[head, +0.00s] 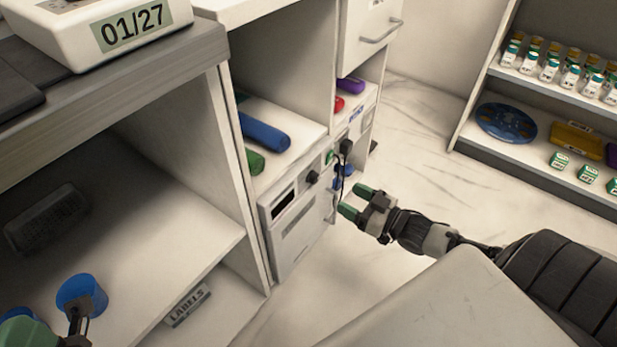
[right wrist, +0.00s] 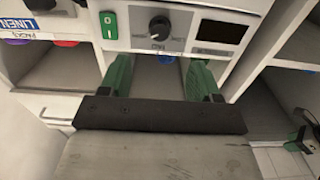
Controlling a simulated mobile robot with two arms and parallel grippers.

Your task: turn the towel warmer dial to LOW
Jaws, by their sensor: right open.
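The towel warmer (head: 297,243) is a pale box in the low cabinet, with a dark display and a green rocker switch. Its black dial (head: 312,177) shows on the front panel. My right gripper (head: 356,201) is open and empty in front of the warmer, apart from the dial. In the right wrist view its green fingers (right wrist: 161,78) point toward the panel, below the dial. My left gripper (head: 50,333) shows only partly at lower left.
A cubby above the warmer holds a blue roll (head: 264,133) and a green roll (head: 254,162). A shelf with vials (head: 571,76) stands at right. The grey counter (head: 140,75) is near left. The floor between cabinet and shelf is clear.

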